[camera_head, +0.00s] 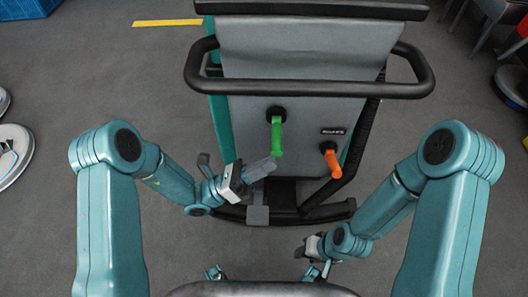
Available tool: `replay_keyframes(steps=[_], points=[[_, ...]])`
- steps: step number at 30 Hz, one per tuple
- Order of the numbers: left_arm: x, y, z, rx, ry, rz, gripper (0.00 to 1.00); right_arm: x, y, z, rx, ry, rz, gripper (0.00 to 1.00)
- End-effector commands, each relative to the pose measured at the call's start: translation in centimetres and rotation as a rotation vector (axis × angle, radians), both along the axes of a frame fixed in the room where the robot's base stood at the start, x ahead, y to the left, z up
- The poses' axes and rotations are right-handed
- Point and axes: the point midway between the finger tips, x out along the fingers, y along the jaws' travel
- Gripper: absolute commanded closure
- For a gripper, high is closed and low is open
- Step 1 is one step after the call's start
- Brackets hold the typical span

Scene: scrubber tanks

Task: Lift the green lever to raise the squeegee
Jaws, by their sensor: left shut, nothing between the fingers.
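The green lever (277,137) hangs down from a black pivot on the grey back panel of the scrubber. My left gripper (267,167) is shut with nothing in it. Its fingertips are close to the lever's lower end, just below it in the picture; I cannot tell whether they touch. A dark curved bar (322,211) low at the machine's base may be the squeegee; my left gripper is above part of it. My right gripper (305,248) is low in front of the machine, away from the lever, and its jaw opening is unclear.
An orange lever (332,162) hangs to the right of the green one. A black handlebar (310,89) loops across the upper panel. Grey floor (100,80) is open to the left. Round pale machine parts (12,150) stand at the far left edge.

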Motion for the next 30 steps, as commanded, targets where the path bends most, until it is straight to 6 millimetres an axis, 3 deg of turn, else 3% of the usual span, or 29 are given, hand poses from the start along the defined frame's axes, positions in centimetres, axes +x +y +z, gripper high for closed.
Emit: replay_keyframes(steps=[1,3,12,19,30], points=[[-0.1,0.0,1.6,0.000,0.043,0.000,1.00,0.0,0.0,2.3,0.000,0.000,0.000,0.57],[-0.2,0.0,2.2,0.000,0.100,0.000,1.00,0.0,0.0,3.6,0.000,0.000,-0.001,0.57],[-0.1,0.0,3.7,-0.001,0.279,0.001,1.00,0.0,0.0,7.5,0.000,0.000,-0.001,0.57],[0.0,0.0,4.1,-0.001,0.344,0.000,1.00,0.0,0.0,8.8,0.000,0.000,-0.001,0.57],[0.1,0.0,4.2,-0.002,0.361,0.001,1.00,0.0,0.0,9.0,0.000,0.000,-0.001,0.57]])
